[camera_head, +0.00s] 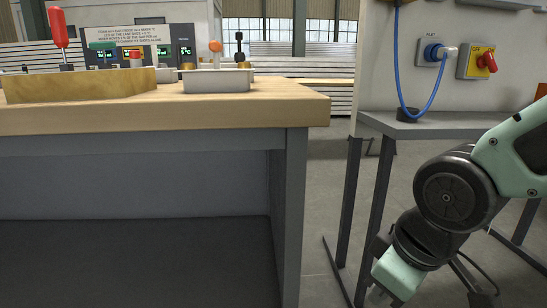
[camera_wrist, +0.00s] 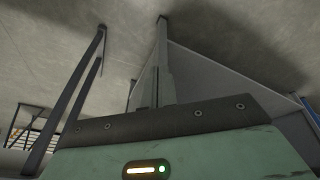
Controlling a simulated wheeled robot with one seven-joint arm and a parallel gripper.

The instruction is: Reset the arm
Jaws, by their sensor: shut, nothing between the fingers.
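My arm comes in from the right edge in the head view and bends down to the lower right. My gripper (camera_head: 380,288) hangs low there, pointing down and left, beside the dark legs of a side table. Its fingertips are small and partly cut off by the lower edge. In the wrist view, the mint-green gripper body with a lit indicator fills the bottom. My gripper is shut and empty, apart from the workbench (camera_head: 305,100) and the side table (camera_head: 445,124).
On the workbench stand a wooden block (camera_head: 80,86), a pale tray (camera_head: 217,80) and a control panel (camera_head: 137,52). A blue cable (camera_head: 433,98) hangs above the side table, left of a red-and-yellow switch (camera_head: 485,62). Bare floor (camera_head: 322,205) lies between the tables.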

